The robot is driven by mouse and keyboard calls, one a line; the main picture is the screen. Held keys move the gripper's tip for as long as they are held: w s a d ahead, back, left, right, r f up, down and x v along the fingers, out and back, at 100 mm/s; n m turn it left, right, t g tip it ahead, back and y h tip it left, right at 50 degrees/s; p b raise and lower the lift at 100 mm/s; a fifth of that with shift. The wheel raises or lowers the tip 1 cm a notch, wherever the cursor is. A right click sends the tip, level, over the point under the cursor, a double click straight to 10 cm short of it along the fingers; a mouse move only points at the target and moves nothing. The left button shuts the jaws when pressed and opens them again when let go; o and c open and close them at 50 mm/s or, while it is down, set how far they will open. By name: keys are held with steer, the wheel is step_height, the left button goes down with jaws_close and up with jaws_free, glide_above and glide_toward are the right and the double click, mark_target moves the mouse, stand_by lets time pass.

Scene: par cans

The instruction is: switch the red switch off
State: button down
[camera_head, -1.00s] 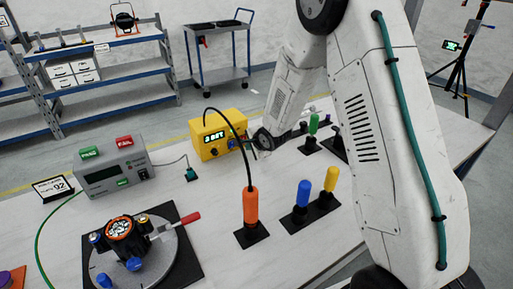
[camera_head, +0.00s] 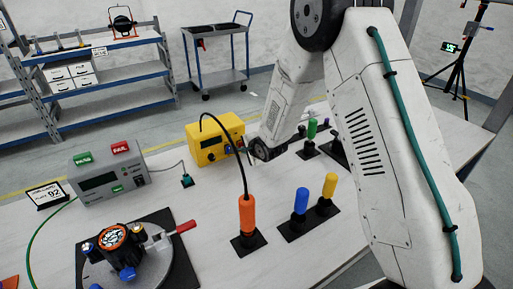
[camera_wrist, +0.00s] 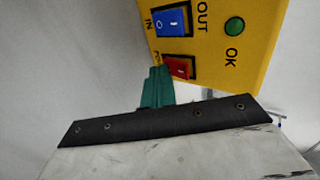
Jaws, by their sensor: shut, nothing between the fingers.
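The yellow box (camera_head: 213,136) stands on the table. In the wrist view its face fills the upper part. The red switch (camera_wrist: 180,67) sits there in a black frame, below the blue switch (camera_wrist: 171,21). A white mark shows on the red switch's right part; its left part is darker and partly close behind my fingertips, so I cannot tell its tilt surely. My gripper (camera_wrist: 157,74) is shut and empty, its teal fingertips at the left end of the red switch; contact is unclear. In the head view my gripper is mostly hidden beside the box's right side.
The orange handle (camera_head: 247,213) with a black cable stands before the box. Blue (camera_head: 300,201) and yellow (camera_head: 329,185) handles stand to its right. A grey device (camera_head: 110,174) stands left, with a round turntable (camera_head: 160,265) in front. A green OK button (camera_wrist: 235,25) is on the box.

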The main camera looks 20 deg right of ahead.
steer(key=shift+w+a+f, duration=0.15)
steer(key=shift+a, duration=0.05)
stand_by(0.3)
